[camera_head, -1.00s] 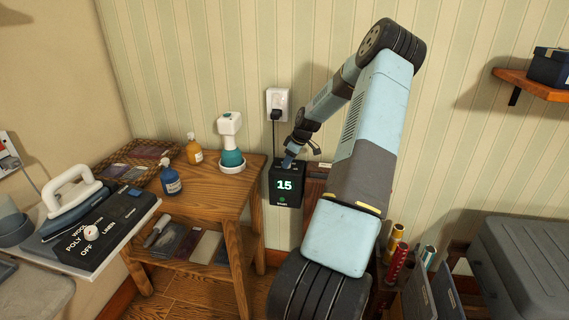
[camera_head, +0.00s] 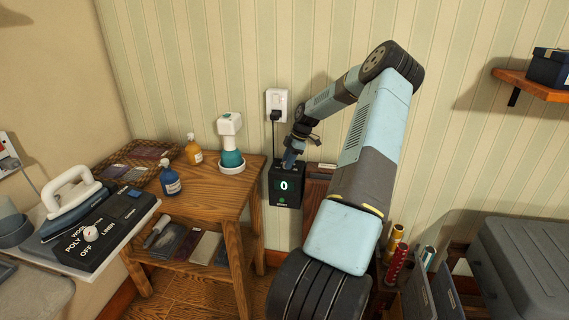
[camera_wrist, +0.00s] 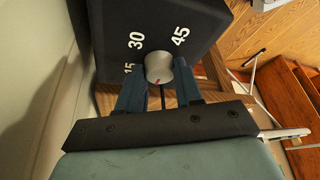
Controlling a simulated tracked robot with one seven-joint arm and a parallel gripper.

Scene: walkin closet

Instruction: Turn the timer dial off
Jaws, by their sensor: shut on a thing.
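The timer is a black box (camera_head: 284,198) on the wall beside the wooden table, and its lit display reads 0. In the wrist view its top face (camera_wrist: 112,28) carries the white marks 15, 30 and 45. The round grey dial (camera_wrist: 159,66) has a small red mark on its near side, away from 30 and 45. My gripper (camera_head: 290,160) reaches down to the top of the timer. In the wrist view its two blue fingers (camera_wrist: 160,88) are shut on the dial, one on each side.
A plugged socket (camera_head: 278,104) is on the wall above the timer. The wooden table (camera_head: 216,198) at left bears a white and teal bottle (camera_head: 231,143) and smaller bottles. Spools (camera_head: 398,262) and a grey case (camera_head: 525,265) stand at right.

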